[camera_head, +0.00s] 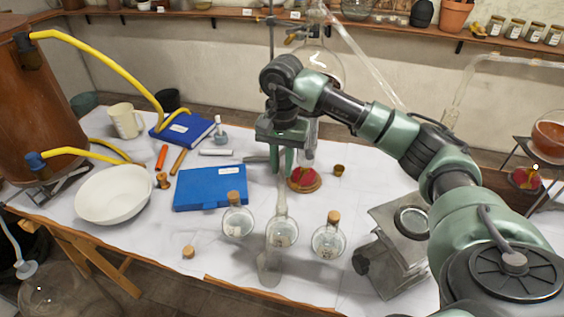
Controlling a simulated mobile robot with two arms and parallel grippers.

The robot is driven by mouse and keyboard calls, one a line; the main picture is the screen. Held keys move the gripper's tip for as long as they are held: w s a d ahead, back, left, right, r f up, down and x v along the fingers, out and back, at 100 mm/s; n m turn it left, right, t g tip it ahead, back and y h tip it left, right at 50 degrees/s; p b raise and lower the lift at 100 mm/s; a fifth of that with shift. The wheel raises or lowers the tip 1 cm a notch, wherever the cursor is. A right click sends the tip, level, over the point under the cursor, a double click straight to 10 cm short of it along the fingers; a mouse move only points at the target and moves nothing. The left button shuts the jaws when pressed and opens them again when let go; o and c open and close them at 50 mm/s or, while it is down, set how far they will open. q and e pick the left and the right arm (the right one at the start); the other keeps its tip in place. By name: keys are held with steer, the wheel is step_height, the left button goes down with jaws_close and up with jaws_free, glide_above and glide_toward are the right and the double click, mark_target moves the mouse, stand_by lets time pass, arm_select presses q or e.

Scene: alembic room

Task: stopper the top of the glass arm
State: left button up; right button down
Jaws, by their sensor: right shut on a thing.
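My right gripper (282,166) points down over the middle of the table. It is shut at the top of a clear, long-necked glass piece (282,230); its fingers hide that top end. A slanting glass arm (365,58) runs down to the right from the top of a round glass vessel (322,66) on a stand behind my wrist. Another bent glass tube (478,66) stands at the right. A loose cork (188,252) lies near the table's front edge, and a small brown piece (338,170) lies behind the flasks. My left gripper is not in view.
Two corked flasks (238,221) (329,239) flank the held glass. A blue book (210,188), white bowl (114,194) and copper vessel (45,100) with yellow hoses are at the left. A metal stand (392,250) is at the right. The front-left cloth is mostly clear.

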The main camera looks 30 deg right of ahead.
mark_target(282, 170)
stand_by(0.5)
steer(key=shift+s+f+b, duration=0.1)
steer(key=shift+f+b, duration=0.2)
stand_by(0.4)
steer(key=shift+f+b, duration=0.55)
steer(key=shift+f, duration=0.05)
stand_by(0.7)
steer(key=shift+f+b, duration=0.4)
steer(key=shift+b, duration=0.2)
stand_by(1.6)
stand_by(0.4)
steer(key=c, duration=0.8)
jaws_free()
steer(key=shift+r, duration=0.1)
steer(key=shift+r+p, duration=2.15)
steer(key=shift+r, duration=1.3)
